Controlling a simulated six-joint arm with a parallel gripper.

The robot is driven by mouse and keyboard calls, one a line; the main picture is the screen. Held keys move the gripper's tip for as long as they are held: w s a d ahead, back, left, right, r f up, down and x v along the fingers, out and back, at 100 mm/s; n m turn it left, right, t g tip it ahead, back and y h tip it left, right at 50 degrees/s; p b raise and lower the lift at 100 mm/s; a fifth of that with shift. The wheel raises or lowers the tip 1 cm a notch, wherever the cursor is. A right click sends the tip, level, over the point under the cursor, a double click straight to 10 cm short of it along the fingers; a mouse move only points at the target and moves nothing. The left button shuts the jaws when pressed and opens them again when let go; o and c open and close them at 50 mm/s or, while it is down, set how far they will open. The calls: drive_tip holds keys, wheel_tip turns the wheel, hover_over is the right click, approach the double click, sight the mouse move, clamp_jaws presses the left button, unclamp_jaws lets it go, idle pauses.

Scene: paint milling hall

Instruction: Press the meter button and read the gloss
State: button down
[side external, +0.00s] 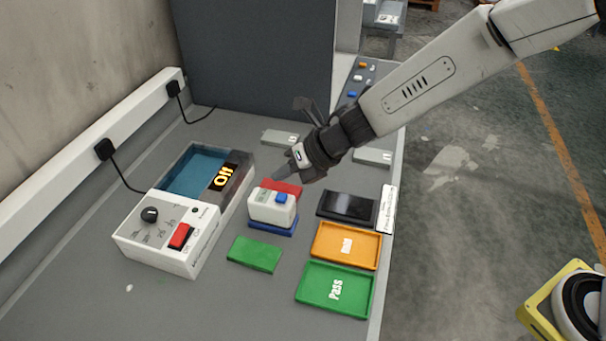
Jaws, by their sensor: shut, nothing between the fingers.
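The gloss meter (270,207) is a small white box with a blue button (281,197) on its top. It stands on a blue base (272,226) in the middle of the bench. My gripper (292,172) is shut and empty, just above and behind the meter, tilted down toward the left. It appears apart from the button. No gloss figure can be made out on the meter from here.
A white control box (165,238) with a red switch and dial stands left. A green panel (254,254) lies in front, a red panel (284,187) behind the meter. Trays at right: black (347,206), orange "Hold" (345,246), green "Pass" (335,289). The front-left bench is mostly clear.

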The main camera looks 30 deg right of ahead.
drive_tip(key=shift+r, duration=1)
drive_tip(key=s+d+m+t+h, duration=0.1)
drive_tip(key=s+d+m+h, duration=0.15)
drive_tip(key=d+m, duration=0.7)
drive_tip(key=s+d+m+h, duration=0.1)
drive_tip(key=d+m+h, duration=0.3)
drive_tip(key=d+m, duration=0.6)
drive_tip(key=s+d+f+m+g, duration=0.1)
drive_tip(key=s+d+m+g, duration=0.1)
drive_tip(key=s+m, duration=0.5)
drive_tip(key=s+d+f+m+g, duration=0.2)
drive_tip(key=s+d+m, duration=0.3)
drive_tip(key=m, duration=0.5)
drive_tip(key=s, duration=0.2)
drive_tip(key=shift+s+d+m+h, duration=0.3)
drive_tip(key=shift+s+m+h, duration=0.05)
